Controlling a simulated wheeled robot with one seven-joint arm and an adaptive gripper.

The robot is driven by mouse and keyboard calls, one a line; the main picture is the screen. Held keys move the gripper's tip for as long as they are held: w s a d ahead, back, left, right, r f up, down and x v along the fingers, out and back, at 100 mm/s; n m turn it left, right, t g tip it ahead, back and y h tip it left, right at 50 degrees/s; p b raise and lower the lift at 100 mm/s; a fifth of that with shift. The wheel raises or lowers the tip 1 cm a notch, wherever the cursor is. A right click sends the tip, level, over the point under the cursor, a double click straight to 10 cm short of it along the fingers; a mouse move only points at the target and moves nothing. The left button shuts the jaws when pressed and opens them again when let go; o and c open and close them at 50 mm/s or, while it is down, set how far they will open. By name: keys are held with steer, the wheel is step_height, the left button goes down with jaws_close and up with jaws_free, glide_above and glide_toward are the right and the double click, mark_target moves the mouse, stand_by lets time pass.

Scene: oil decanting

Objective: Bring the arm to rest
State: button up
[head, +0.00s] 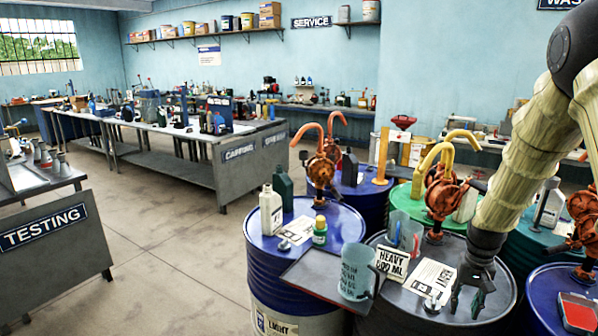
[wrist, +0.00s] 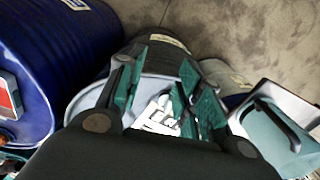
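My arm (head: 515,165) reaches down from the upper right in the head view, in a pale ribbed sleeve. My gripper (head: 468,300) points down over the dark grey drum top (head: 410,310). In the wrist view my gripper (wrist: 164,92) shows two green-padded fingers spread apart, with nothing between them. A white printed sheet (wrist: 158,113) shows through the gap, beyond the fingers. I cannot tell how high the fingertips are above the drum.
A clear measuring jug (head: 356,273) and a "HEAVY 600 ML" card (head: 392,262) stand left of my gripper. A blue drum (head: 300,240) is further left, another blue drum (head: 545,290) at right. Orange hand pumps (head: 440,200) rise behind. The floor at left (head: 170,240) is clear.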

steer(key=s+a+f+n+b, duration=0.1)
steer(key=s+a+f, duration=0.2)
steer(key=s+f, duration=0.35)
steer(key=s+a+f, duration=0.3)
steer(key=f, duration=0.7)
steer(key=s+a+f+n+b, duration=0.1)
steer(key=s+a+f, duration=0.2)
steer(key=s+f, duration=0.35)
steer(key=s+a+f, duration=0.3)
steer(key=s+f, duration=0.1)
steer(key=s, duration=0.4)
steer(key=s+a+f+n+b, duration=0.1)
steer(key=s+a+f, duration=0.3)
steer(key=s, duration=0.4)
steer(key=s+a+f+n, duration=0.1)
steer(key=s+a+f, duration=0.3)
steer(key=s, duration=0.4)
steer(key=shift+a+f+b, duration=0.25)
steer(key=shift+b, duration=0.1)
